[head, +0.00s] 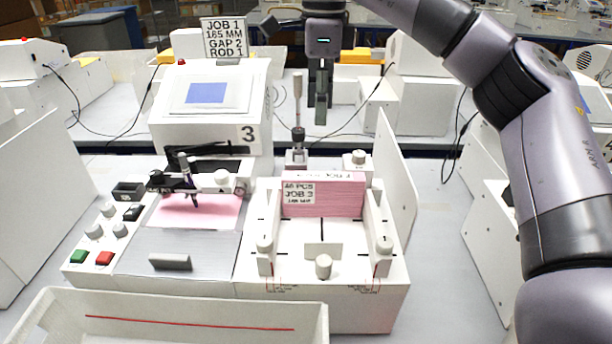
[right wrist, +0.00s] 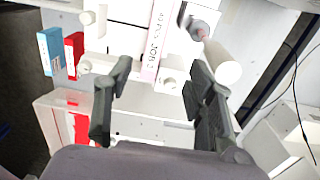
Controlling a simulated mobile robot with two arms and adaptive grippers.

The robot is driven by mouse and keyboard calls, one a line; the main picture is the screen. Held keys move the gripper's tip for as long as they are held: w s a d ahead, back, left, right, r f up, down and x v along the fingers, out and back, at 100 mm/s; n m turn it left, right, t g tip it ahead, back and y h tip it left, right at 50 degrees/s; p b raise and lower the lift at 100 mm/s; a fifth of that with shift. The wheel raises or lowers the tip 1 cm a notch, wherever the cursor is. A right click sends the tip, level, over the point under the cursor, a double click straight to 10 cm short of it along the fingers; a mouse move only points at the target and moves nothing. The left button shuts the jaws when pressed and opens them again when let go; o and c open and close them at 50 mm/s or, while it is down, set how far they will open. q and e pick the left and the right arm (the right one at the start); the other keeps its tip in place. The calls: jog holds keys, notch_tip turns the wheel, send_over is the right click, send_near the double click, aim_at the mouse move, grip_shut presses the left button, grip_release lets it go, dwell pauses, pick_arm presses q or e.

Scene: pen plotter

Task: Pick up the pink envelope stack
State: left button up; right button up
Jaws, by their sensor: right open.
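The pink envelope stack (head: 322,198) stands in the white feeder (head: 325,298) right of the plotter, between two side guides. A label on its front reads JOB 3. In the right wrist view, a narrow pink and white strip of the stack (right wrist: 151,68) shows beyond and between the fingers. My right gripper (head: 318,98) hangs fingers-down above and behind the stack, apart from it. In the right wrist view the gripper (right wrist: 158,98) is open with nothing between its fingertips. My left gripper is not in view.
The plotter's pen carriage (head: 190,182) is left of the feeder, over a pink sheet. A tall white panel (head: 397,185) flanks the feeder's right. A white tray (head: 60,300) is in front. A JOB 1 sign (head: 224,37) stands behind.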

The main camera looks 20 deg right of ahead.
jog(key=b, duration=0.2)
send_over(323, 176)
notch_tip(323, 176, down, 5)
jog(key=f, duration=0.2)
jog(key=f+p, duration=0.1)
jog(key=f, duration=0.2)
jog(key=shift+w+f+p, duration=0.3)
jog(key=shift+w+f, duration=0.05)
jog(key=shift+f, duration=0.05)
jog(key=shift+s+a+f, duration=0.1)
jog(key=shift+f, duration=0.4)
jog(key=f, duration=0.1)
jog(key=f+p, duration=0.1)
jog(key=f, duration=0.2)
jog(key=shift+s+f, duration=0.15)
jog(key=shift+s, duration=0.1)
jog(key=shift+f+p, duration=0.3)
jog(key=shift+f, duration=0.1)
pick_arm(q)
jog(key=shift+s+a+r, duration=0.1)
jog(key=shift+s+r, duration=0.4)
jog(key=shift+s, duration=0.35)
pick_arm(e)
grip_shut()
